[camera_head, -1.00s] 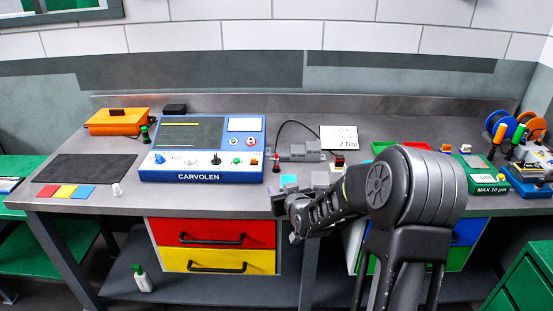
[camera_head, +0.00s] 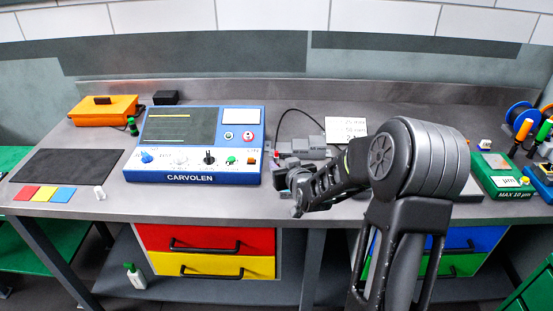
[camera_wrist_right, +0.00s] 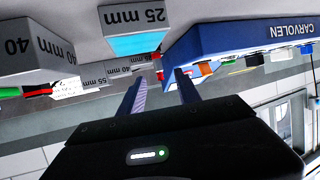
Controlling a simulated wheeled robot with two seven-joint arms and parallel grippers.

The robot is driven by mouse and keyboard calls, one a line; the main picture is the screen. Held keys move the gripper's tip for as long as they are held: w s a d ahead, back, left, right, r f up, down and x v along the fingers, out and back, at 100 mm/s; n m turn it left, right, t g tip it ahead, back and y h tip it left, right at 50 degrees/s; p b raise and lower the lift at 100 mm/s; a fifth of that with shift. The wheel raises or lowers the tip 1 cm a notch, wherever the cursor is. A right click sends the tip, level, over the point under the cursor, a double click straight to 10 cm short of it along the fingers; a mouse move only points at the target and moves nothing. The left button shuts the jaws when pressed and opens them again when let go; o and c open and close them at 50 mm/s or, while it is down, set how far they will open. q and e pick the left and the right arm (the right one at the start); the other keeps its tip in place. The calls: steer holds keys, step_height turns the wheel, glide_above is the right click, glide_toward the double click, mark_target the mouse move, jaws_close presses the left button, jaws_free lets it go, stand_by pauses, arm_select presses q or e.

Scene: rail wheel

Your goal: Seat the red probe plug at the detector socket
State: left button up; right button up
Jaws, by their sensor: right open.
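A small red piece, probably the probe plug (camera_head: 277,160), stands just right of the blue CARVOLEN unit (camera_head: 190,178) in the head view. In the right wrist view, a small red piece (camera_wrist_right: 160,74) shows beyond and between the fingertips; I cannot tell if it touches them. The unit's panel has a round red-ringed fitting (camera_head: 248,136); I cannot tell if this is the detector socket. My right gripper (camera_wrist_right: 158,79) is open, and its arm hides part of the bench in the head view (camera_head: 296,195). My left gripper is not in view.
Grey marked blocks stand close by, including a 25 mm block with a cyan face (camera_wrist_right: 138,44) and a 40 mm block (camera_wrist_right: 35,45). A black cable (camera_head: 290,113) arches behind. A dark mat (camera_head: 65,168) and an orange case (camera_head: 105,109) lie left.

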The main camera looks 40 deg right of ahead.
mark_target(277, 158)
steer(key=shift+p+x, duration=0.35)
steer(key=shift+x, duration=1.1)
steer(key=shift+w+d, duration=0.15)
steer(key=shift+w, duration=0.1)
steer(key=p+x, duration=0.2)
steer(key=x, duration=0.2)
steer(key=shift+d, duration=0.1)
steer(key=shift+w+d+f, duration=0.1)
steer(key=shift+w+f, duration=0.1)
steer(key=shift+w, duration=0.05)
steer(key=shift+c, duration=0.6)
jaws_close()
